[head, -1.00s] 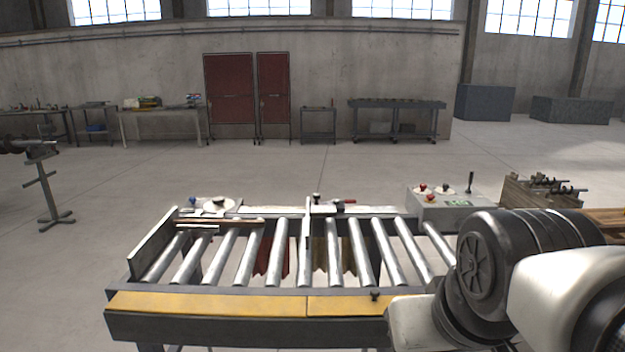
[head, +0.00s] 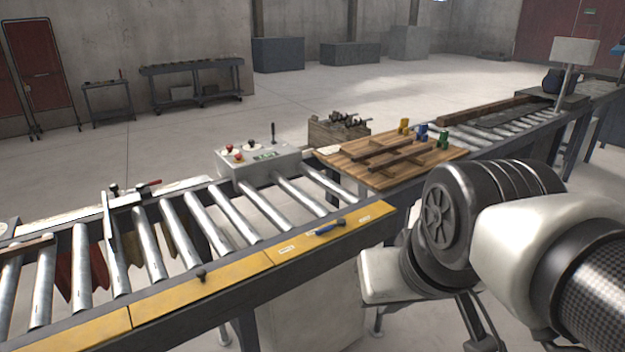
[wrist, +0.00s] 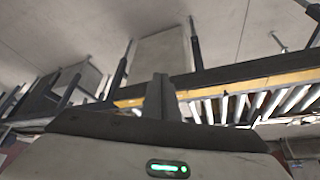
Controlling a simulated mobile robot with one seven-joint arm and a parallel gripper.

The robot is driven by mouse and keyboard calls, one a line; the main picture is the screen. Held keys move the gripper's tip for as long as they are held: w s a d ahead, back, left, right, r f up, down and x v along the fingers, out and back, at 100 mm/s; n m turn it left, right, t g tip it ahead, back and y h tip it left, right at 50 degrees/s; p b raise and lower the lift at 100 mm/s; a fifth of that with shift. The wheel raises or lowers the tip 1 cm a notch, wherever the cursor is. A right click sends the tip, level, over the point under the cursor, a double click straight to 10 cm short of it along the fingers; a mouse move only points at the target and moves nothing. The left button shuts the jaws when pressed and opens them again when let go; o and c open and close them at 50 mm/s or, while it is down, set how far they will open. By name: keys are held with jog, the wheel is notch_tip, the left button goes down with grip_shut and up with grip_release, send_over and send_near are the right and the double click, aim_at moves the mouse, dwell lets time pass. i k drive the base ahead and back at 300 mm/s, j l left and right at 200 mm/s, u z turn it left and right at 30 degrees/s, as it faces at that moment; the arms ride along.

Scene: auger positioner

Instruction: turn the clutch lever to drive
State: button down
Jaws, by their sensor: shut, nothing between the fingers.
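A pale grey control box (head: 258,167) stands at the back of the roller conveyor in the head view. On its top are red knobs (head: 238,156) on round pale plates and an upright black lever (head: 273,134). A small green display is on its face. I cannot tell from the labels which control is the clutch lever. My gripper (wrist: 160,92) shows in the wrist view with its fingers together and nothing between them. It is away from the control box, which I cannot make out in the wrist view.
The roller conveyor (head: 240,269) has a yellow front edge with a blue-handled tool (head: 326,227) on it. A wooden board (head: 372,178) with bars and coloured blocks lies to the right of the box. A wooden crate (head: 338,132) stands behind. A clamp-like stop (head: 122,197) crosses the rollers at left.

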aim_at(341, 221)
jog(key=i+l+u, duration=0.2)
jog(key=i, duration=0.3)
jog(key=i+l+u, duration=0.2)
jog(key=i+l, duration=0.15)
jog(key=i, duration=0.15)
